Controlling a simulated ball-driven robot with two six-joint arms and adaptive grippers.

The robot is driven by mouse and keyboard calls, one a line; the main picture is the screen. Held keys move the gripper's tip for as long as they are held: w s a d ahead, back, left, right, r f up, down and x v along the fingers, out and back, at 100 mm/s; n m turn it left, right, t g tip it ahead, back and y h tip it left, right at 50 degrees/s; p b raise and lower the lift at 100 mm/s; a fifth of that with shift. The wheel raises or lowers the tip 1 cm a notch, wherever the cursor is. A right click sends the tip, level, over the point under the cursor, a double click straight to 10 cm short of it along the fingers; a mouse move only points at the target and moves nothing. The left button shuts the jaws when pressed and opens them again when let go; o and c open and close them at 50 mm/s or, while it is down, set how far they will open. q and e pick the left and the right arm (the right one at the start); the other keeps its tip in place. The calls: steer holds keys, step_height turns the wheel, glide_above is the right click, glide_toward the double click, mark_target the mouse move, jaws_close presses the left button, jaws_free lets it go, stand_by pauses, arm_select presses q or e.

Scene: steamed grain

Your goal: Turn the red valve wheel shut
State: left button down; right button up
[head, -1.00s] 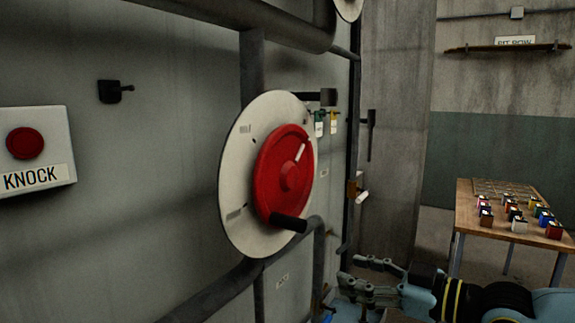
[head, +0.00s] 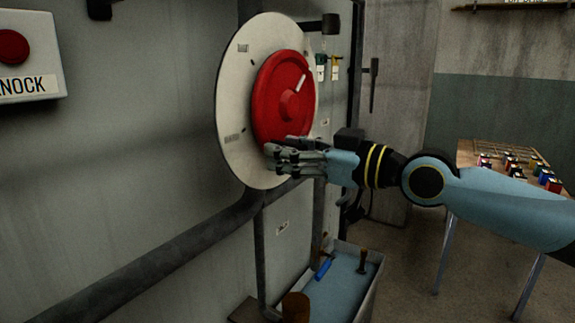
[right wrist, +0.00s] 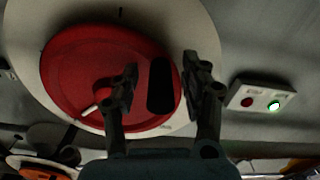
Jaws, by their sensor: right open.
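The red valve wheel (head: 284,95) is mounted on a round pale plate (head: 236,110) on the grey wall. It has a white pointer mark aimed up and right in the head view. The wheel also fills the left of the right wrist view (right wrist: 75,75). Its black handle (right wrist: 160,85) shows between the fingers of my right gripper (right wrist: 160,80), which is open. In the head view my right gripper (head: 275,155) is at the wheel's lower edge and hides most of the handle. I cannot tell whether the fingers touch the handle. My left gripper is not in view.
A KNOCK box (head: 28,60) with a red button is on the wall at left. Pipes (head: 150,265) run below the plate. A tray (head: 372,285) with tools stands low on the floor side. A table (head: 470,155) with small coloured blocks is at right.

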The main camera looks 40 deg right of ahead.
steer(key=shift+w+a, duration=0.15)
steer(key=shift+w, duration=0.05)
jaws_close()
stand_by(0.4)
